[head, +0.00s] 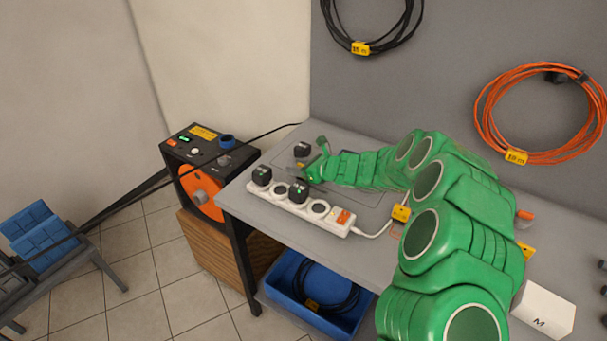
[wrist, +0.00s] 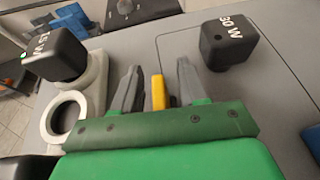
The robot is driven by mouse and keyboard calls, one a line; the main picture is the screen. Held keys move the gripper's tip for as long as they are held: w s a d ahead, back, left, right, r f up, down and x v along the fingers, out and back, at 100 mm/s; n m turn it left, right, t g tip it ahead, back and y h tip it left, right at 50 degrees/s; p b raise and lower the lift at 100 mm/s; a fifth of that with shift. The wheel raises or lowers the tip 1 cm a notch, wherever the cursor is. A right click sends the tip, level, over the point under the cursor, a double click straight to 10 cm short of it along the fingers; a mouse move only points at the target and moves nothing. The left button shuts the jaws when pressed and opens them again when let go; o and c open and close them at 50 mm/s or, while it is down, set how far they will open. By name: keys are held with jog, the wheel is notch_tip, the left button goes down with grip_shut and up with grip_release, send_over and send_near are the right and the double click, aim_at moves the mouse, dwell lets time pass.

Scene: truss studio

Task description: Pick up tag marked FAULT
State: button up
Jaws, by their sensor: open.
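A small yellow tag (wrist: 158,92) stands on the grey tabletop between the two grey fingers of my gripper (wrist: 155,90) in the wrist view. I see it nearly edge-on and cannot read any marking on it. The fingers are open, one on each side of the tag, with a gap showing on both sides. In the head view my gripper (head: 311,170) is low over the table behind the white power strip. A bit of yellow (head: 300,165) shows beside it. The fingers mostly hide what is there.
The white power strip (head: 330,222) holds black plugs (head: 262,176). A black block (wrist: 229,42) marked 30 W stands to the right of my fingers in the wrist view. Another yellow tag (head: 401,213) lies by the white cable. A white box (head: 543,309) is at the right.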

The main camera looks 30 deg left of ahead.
aim_at(298, 164)
grip_shut()
jog(key=shift+r, duration=0.1)
dwell(0.3)
jog(key=shift+r, duration=0.2)
notch_tip(298, 164, up, 3)
jog(key=shift+s+r, duration=0.1)
jog(key=shift+s, duration=0.05)
jog(key=shift+s+d+r, duration=2.3)
jog(key=shift+s+d, duration=0.1)
jog(key=shift+s, duration=0.05)
jog(key=shift+s+d+r, duration=2.3)
jog(key=shift+s+d, duration=0.1)
jog(key=shift+s, duration=0.05)
